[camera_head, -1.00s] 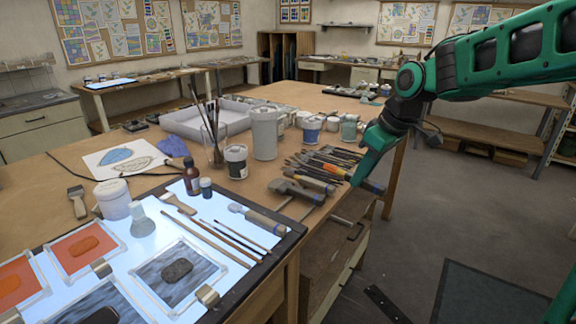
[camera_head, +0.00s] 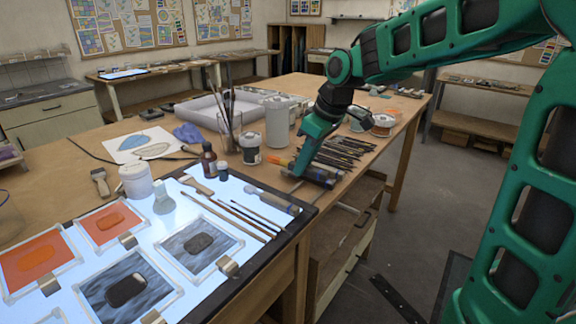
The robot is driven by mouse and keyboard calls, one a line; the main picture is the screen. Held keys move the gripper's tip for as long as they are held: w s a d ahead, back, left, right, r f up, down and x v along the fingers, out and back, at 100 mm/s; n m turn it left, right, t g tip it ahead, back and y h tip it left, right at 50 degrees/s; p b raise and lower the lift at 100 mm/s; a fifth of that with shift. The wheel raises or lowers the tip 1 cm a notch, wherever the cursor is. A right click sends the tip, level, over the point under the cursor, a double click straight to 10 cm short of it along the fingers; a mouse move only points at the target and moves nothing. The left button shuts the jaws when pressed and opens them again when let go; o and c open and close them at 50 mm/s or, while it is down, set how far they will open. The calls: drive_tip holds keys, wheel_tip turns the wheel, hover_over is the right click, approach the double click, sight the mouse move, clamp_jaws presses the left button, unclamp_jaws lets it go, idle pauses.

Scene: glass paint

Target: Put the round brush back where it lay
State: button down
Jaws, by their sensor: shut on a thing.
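My gripper (camera_head: 300,172) points down at the near edge of the wooden table, by the left end of the tool row. It is closed, but what lies between its fingers is too small and too covered to make out; I take it to be the round brush. Several thin brushes (camera_head: 240,213) lie side by side, slanting across the lit panel (camera_head: 172,240). A flat wide brush (camera_head: 197,185) and a thick-handled tool (camera_head: 272,199) lie near them. The gripper is beyond and to the right of these, apart from them.
Dark tools (camera_head: 345,150) lie in a row right of my gripper. A glass jar of brushes (camera_head: 229,140), a white-lidded jar (camera_head: 250,150), a tall grey canister (camera_head: 277,122) and a brown bottle (camera_head: 209,160) stand left of it. Framed glass pieces (camera_head: 200,245) cover the panel's front.

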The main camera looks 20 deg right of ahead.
sight(305, 174)
drive_tip(key=shift+a, duration=0.15)
drive_tip(key=shift+f, duration=0.15)
drive_tip(key=shift+f, duration=2.3)
drive_tip(key=shift+f, duration=0.45)
drive_tip(key=c, duration=1.6)
unclamp_jaws()
